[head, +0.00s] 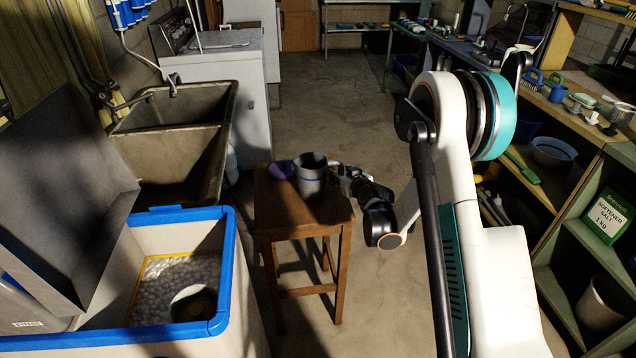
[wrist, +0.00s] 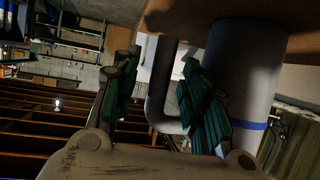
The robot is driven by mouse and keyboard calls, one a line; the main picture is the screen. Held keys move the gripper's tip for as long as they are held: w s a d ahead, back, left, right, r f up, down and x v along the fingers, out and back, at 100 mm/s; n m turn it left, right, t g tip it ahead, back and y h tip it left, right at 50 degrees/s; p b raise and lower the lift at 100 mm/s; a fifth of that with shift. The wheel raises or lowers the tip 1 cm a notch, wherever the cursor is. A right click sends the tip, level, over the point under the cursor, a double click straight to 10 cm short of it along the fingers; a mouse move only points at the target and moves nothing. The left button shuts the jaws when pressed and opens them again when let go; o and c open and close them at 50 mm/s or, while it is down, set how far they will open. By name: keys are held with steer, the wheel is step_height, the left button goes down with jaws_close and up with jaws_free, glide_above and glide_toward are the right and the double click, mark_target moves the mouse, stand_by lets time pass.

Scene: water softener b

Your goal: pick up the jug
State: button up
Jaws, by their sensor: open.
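The jug (head: 312,180) is a grey cylinder with a blue stripe, standing on the wooden stool (head: 272,210). In the wrist view the jug (wrist: 243,75) fills the right side, with its grey handle (wrist: 158,90) toward my gripper. My gripper (head: 340,178) is at the jug's right side in the head view. In the wrist view my gripper (wrist: 160,68) is open, with one green-padded finger on each side of the handle. The right finger lies between the handle and the jug's body. I cannot tell whether either finger touches the jug.
Shelves (head: 560,180) line the right. The floor (head: 340,100) behind the stool is clear.

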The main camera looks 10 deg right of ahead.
steer(key=shift+w+a+f, duration=0.1)
steer(key=shift+w+f, duration=0.1)
steer(key=shift+w, duration=0.35)
jaws_close()
steer(key=shift+r, duration=0.15)
